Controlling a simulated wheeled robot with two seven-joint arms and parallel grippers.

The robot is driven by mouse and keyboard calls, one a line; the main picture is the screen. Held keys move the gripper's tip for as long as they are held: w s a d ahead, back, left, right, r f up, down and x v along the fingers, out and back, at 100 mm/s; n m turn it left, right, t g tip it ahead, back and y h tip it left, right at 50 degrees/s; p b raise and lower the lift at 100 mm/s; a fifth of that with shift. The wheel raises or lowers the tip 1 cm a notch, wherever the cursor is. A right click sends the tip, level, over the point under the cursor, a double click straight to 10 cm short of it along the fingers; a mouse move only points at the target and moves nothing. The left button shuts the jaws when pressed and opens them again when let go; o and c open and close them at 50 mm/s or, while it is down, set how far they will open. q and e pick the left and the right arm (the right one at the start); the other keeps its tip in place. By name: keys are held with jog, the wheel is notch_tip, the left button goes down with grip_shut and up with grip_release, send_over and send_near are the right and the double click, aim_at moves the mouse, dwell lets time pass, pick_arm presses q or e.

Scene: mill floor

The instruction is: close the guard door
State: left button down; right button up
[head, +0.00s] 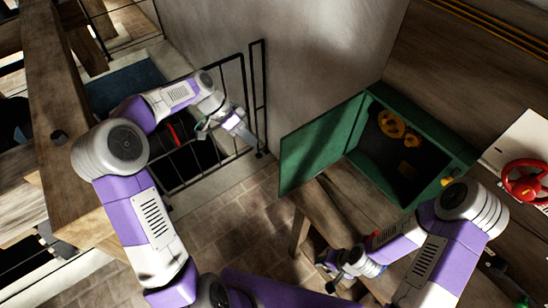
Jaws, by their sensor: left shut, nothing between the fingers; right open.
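The green guard door (317,146) stands swung open at the left side of a green box (452,142). The box's front is open, and yellow gear-like parts (392,123) show in its dark inside. My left gripper (243,131) is shut and empty. In the picture it is left of the door, in front of a black railing, and apart from the door. My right gripper (328,272) is open and empty, low in the picture, below the box and near the wooden table's front edge. It is apart from the door.
The box stands on a wooden table (340,205). A black railing (248,90) runs behind my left gripper, by a pale wall (290,50). A red handwheel (524,180) is at the far right. A thick wooden beam (50,110) is at the left. Brick floor (225,220) lies between.

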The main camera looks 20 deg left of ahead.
pick_arm(q)
jog(key=s+d+f+p, duration=0.1)
jog(key=s+d+f, duration=0.1)
jog(key=d+f, duration=0.4)
jog(key=shift+s+d+f, duration=0.2)
jog(key=shift+d+f, duration=0.1)
jog(key=shift+d, duration=0.8)
